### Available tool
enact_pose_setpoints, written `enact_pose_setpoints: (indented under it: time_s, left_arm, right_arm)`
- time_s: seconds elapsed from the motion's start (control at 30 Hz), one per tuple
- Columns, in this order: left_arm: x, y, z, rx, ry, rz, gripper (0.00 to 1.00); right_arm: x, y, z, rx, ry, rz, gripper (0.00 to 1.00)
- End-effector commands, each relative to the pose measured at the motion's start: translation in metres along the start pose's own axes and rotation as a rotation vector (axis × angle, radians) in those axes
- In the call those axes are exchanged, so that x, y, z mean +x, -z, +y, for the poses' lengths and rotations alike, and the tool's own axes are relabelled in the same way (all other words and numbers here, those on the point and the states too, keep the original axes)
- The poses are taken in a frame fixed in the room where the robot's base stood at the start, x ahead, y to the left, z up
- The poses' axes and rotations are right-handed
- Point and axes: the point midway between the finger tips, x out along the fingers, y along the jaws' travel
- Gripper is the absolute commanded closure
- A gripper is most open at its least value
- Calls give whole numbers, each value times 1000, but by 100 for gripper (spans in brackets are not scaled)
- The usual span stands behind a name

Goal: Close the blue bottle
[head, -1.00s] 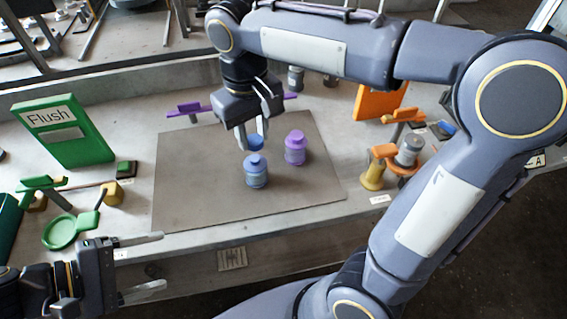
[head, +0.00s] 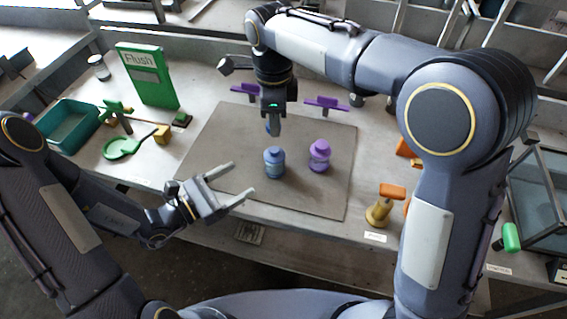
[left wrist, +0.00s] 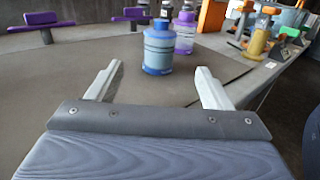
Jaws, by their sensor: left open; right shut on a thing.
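The blue bottle (head: 274,165) stands upright on the grey-brown mat (head: 215,140). It also shows in the left wrist view (left wrist: 158,55), ahead of and between my left fingers. My left gripper (head: 241,180) is open and empty, low over the mat just left of the bottle, its fingers pointing at it. In the left wrist view the fingertips (left wrist: 156,78) are short of the bottle. My right gripper (head: 272,113) points down behind and above the bottle, shut on a small blue piece that looks like the cap (head: 272,128). The cap is apart from the bottle.
A purple bottle (head: 319,156) stands close to the right of the blue one. Purple stands (head: 323,103) are behind the mat. A green Flush box (head: 147,75), green dish (head: 128,145) and teal tray (head: 70,125) are left. A yellow and orange stand (head: 383,205) is right.

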Motion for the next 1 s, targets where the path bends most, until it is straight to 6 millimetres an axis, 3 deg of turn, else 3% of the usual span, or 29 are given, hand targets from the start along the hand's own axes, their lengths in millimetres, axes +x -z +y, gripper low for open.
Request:
enact_pose_setpoints:
  time_s: [0.47,1.0]
  left_arm:
    - [8,0,0,-1,-1,-1,27]
    - [100,0,0,1,1,-2,27]
  right_arm:
    - [0,0,0,4,0,0,92]
    - [0,0,0,3,0,0,92]
